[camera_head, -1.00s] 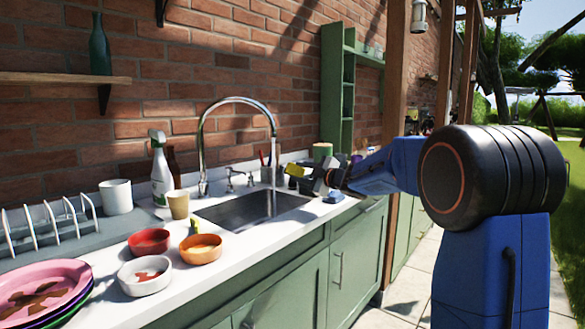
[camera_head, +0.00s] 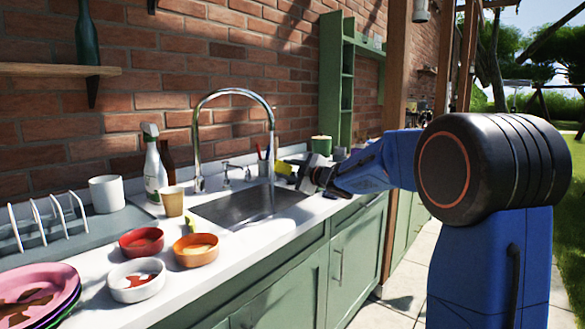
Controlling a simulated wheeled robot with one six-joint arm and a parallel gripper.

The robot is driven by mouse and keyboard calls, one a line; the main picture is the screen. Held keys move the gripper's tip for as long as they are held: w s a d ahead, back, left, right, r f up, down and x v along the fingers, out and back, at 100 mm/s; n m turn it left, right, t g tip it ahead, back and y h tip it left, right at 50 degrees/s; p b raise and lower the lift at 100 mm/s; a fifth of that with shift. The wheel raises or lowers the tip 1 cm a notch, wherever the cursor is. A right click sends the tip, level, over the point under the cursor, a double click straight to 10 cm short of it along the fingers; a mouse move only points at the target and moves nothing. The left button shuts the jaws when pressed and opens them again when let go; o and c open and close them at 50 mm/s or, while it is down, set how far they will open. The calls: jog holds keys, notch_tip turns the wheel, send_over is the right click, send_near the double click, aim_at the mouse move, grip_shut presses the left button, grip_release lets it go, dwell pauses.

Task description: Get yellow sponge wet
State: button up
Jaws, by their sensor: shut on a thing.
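The yellow sponge (camera_head: 284,168) is held in my gripper (camera_head: 290,173), which is shut on it above the right end of the sink (camera_head: 240,208). The sponge is close beside the spout of the curved chrome tap (camera_head: 196,135), just to its right in the picture. A thin pale vertical streak below the spout looks like running water. I cannot tell whether the sponge touches it or is wet. The fingertips are small and partly hidden at this distance.
On the white counter (camera_head: 96,312) stand a red bowl (camera_head: 141,243), a white bowl (camera_head: 136,282), an orange bowl (camera_head: 196,251), a tan cup (camera_head: 173,201) and a spray bottle (camera_head: 154,172). The basin is empty.

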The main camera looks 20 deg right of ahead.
jog(key=shift+s+a+f, duration=0.25)
jog(key=shift+s+a, duration=0.05)
jog(key=shift+a, duration=0.4)
jog(key=shift+s+a+f, duration=0.3)
jog(key=shift+a, duration=0.45)
jog(key=shift+s+a+f, duration=0.25)
jog(key=shift+s+a, duration=0.05)
jog(key=shift+a, duration=0.4)
jog(key=shift+d, duration=0.1)
jog(key=w+d+r, duration=0.2)
jog(key=d+r, duration=0.2)
jog(key=d, duration=0.3)
jog(key=shift+d, duration=0.35)
